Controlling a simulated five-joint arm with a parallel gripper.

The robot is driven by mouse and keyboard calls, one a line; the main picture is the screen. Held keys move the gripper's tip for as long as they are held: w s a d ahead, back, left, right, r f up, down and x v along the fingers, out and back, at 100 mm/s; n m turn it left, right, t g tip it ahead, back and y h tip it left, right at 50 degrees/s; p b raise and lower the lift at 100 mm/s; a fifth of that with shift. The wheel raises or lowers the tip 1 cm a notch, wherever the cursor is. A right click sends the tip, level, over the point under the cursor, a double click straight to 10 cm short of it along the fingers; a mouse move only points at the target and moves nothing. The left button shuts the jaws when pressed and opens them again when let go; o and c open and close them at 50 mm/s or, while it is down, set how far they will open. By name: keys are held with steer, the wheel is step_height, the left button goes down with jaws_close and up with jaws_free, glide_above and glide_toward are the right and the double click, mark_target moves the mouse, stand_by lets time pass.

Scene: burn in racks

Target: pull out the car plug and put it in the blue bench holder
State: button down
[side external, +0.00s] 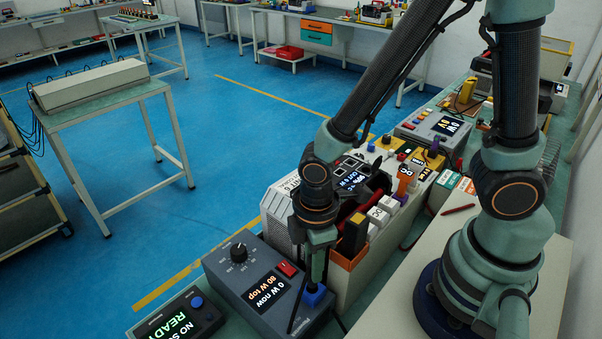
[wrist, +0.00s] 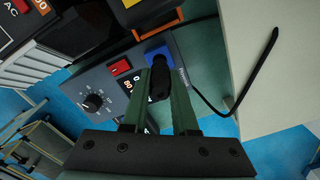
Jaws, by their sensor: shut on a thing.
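My gripper (wrist: 162,88) is shut on the black car plug (wrist: 160,80), which sits between its two fingers in the wrist view. In the side view, my gripper (side external: 318,274) points down, and its fingers largely hide the plug. The blue holder (side external: 314,296) is a small blue block at the right end of a grey meter box, directly below the fingers. It also shows just beyond the plug in the wrist view (wrist: 157,53). I cannot tell whether the plug's tip is inside the holder or above it.
The grey meter box (side external: 250,283), with a knob and red switch, reads "0 W now, 80 W top". A small display (side external: 178,322) stands at front left. A black cable (wrist: 250,85) loops across the bench.

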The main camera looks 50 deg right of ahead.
steer(key=shift+f, duration=1.85)
steer(key=c, duration=0.6)
jaws_free()
steer(key=shift+r, duration=0.15)
step_height(320, 180, up, 12)
steer(key=shift+f, duration=0.2)
steer(key=shift+w+d+r, duration=0.1)
steer(key=shift+w+r, duration=0.05)
steer(key=shift+r, duration=0.1)
steer(key=w+d+r+m+t, duration=0.4)
steer(key=d+r+m+t, duration=0.1)
steer(key=d+r+m, duration=0.7)
steer(key=shift+d+r+t, duration=0.2)
steer(key=shift+d+t, duration=0.1)
steer(key=shift+d, duration=0.35)
